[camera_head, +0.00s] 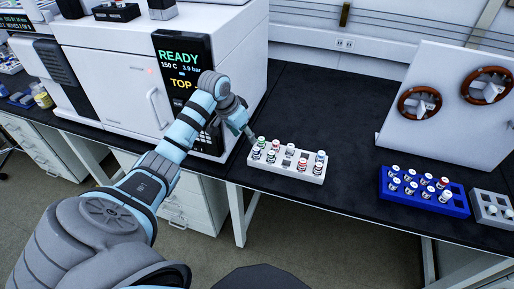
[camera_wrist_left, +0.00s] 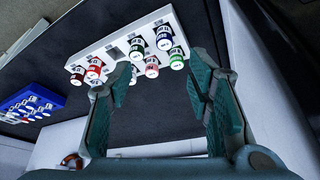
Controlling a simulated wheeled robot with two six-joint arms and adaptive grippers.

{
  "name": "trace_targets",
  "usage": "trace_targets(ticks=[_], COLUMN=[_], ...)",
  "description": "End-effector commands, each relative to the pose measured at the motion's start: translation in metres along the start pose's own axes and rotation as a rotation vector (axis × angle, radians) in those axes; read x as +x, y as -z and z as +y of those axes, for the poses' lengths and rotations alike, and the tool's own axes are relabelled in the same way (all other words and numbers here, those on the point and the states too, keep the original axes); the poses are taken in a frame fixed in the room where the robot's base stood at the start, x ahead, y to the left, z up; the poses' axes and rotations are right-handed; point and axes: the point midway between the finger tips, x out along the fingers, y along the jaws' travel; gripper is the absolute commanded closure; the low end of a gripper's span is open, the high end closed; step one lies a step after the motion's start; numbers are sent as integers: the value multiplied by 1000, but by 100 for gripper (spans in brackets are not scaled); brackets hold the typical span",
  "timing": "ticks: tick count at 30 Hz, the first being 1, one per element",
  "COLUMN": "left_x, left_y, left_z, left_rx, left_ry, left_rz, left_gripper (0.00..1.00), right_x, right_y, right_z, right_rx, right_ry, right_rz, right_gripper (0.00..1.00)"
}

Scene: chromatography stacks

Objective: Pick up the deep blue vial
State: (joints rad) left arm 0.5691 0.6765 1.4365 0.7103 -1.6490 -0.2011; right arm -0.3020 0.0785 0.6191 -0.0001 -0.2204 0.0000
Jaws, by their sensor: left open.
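A white rack (camera_head: 288,175) holds several vials with coloured caps near the front edge of the black bench. It also shows at the top of the left wrist view (camera_wrist_left: 112,42). My left gripper (camera_head: 248,135) is open at the rack's left end, beside the green-capped vials. Its spread, empty fingers (camera_wrist_left: 160,82) show in the wrist view. My right gripper is not in view.
A blue rack (camera_head: 423,200) with several white-capped vials and one red-capped vial stands at the right, beside a grey rack (camera_head: 492,208). A white panel with two round ports (camera_head: 450,100) rises behind them. A white instrument (camera_head: 130,70) stands left. Bare bench lies behind the white rack.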

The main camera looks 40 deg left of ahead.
Motion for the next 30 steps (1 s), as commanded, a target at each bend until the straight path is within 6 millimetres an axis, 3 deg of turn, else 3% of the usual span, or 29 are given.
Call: trace_targets(ticks=[2,9,14,20,28,30], left_x=[6,70,90,130,136,136], left_y=[4,4,5,4,6,6], left_z=[-1,1,-1,-6,-7,-7], left_rx=[2,3,4,4,6,5], left_ry=[-10,-10,-8,-9,-6,-6], left_rz=[2,0,1,0,1,1], left_gripper=[54,54,54,54,54,64], right_x=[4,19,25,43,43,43], right_y=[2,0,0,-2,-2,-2], right_z=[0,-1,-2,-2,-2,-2], right_rx=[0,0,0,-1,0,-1], right_ry=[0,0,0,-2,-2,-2], right_rz=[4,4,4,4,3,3], right_gripper=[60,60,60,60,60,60])
